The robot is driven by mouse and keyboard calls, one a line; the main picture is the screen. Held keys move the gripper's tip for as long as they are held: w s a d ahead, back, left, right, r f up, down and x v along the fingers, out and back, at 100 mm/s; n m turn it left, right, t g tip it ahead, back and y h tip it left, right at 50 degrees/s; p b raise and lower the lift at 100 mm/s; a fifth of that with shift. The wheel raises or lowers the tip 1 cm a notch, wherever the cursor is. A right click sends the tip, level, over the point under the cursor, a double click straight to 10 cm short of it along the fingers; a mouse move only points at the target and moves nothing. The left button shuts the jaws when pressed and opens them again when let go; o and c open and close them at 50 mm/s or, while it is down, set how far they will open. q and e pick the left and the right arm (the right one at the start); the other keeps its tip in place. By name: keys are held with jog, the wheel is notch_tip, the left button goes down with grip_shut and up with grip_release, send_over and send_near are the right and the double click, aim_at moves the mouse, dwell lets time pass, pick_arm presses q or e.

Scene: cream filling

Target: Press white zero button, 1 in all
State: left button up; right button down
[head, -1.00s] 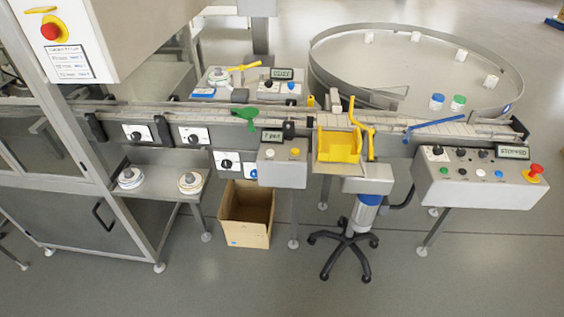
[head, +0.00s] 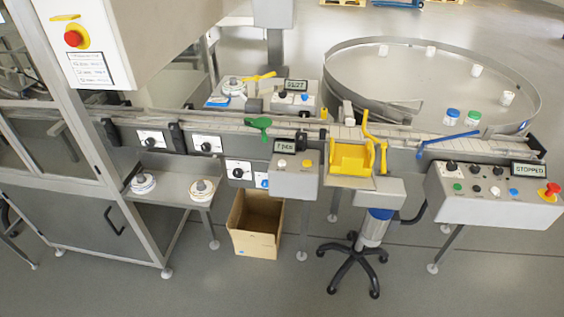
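A small grey control box (head: 293,183) with a display sits at the front of the conveyor, middle of the head view. It carries a white button (head: 283,163) beside a yellow button (head: 307,163). Another white button (head: 495,190) is on the larger grey panel (head: 470,208) at the right, whose display reads STOPPED. Labels are too small to tell which white button is the zero button. Neither of my grippers is in view.
A conveyor (head: 225,127) runs across the middle, with a round turntable (head: 400,75) behind it. A yellow hopper (head: 352,158), a stand with a wheeled base (head: 352,262) and an open cardboard box (head: 253,243) are at the front. The floor in front is clear.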

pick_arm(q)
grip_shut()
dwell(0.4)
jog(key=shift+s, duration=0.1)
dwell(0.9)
